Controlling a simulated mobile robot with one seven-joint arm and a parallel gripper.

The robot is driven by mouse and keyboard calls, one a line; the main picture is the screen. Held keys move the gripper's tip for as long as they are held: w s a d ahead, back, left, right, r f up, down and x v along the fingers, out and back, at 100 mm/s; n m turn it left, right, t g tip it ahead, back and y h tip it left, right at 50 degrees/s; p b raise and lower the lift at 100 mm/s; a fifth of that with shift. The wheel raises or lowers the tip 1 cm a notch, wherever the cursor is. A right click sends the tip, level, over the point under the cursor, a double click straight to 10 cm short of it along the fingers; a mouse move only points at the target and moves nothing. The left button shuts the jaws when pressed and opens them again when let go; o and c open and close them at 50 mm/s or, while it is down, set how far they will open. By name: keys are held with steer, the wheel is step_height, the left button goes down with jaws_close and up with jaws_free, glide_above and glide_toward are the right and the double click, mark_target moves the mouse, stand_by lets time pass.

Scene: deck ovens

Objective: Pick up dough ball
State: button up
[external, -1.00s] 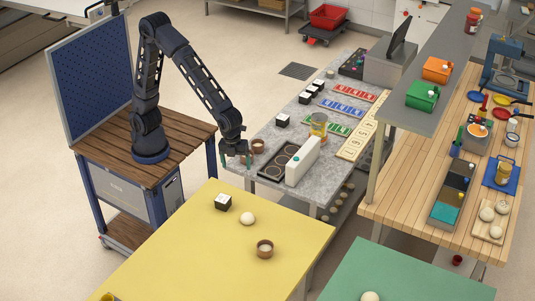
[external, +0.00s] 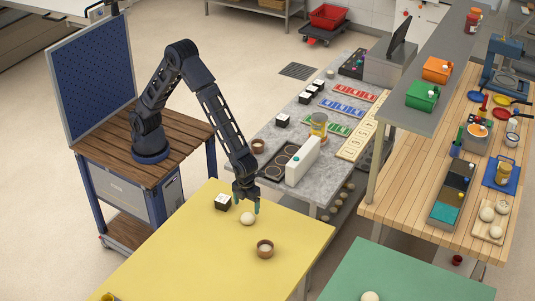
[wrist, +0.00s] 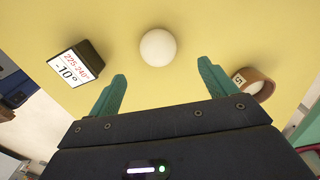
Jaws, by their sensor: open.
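A pale dough ball (external: 247,218) rests on the yellow table (external: 200,260). In the wrist view the dough ball (wrist: 158,47) lies ahead of and between my two green fingers, apart from both. My gripper (external: 246,205) is open and empty just above the ball. Its spread fingers also show in the wrist view (wrist: 162,88). More pale balls (external: 488,213) lie on a board at the right, and one (external: 370,296) is on the green table at the bottom edge.
A black block with a white label (external: 222,202) stands left of the ball; its label reads "225-240" and "-10" in the wrist view (wrist: 72,66). A small brown bowl (external: 265,249) is on the other side. The yellow table's front is mostly clear.

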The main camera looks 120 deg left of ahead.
mark_target(247, 214)
steer(key=shift+s+a+f, duration=0.1)
steer(key=shift+a+f, duration=0.05)
steer(key=shift+f, duration=1.55)
steer(key=shift+a+f, duration=0.1)
steer(key=shift+f, duration=1.55)
steer(key=c, duration=1)
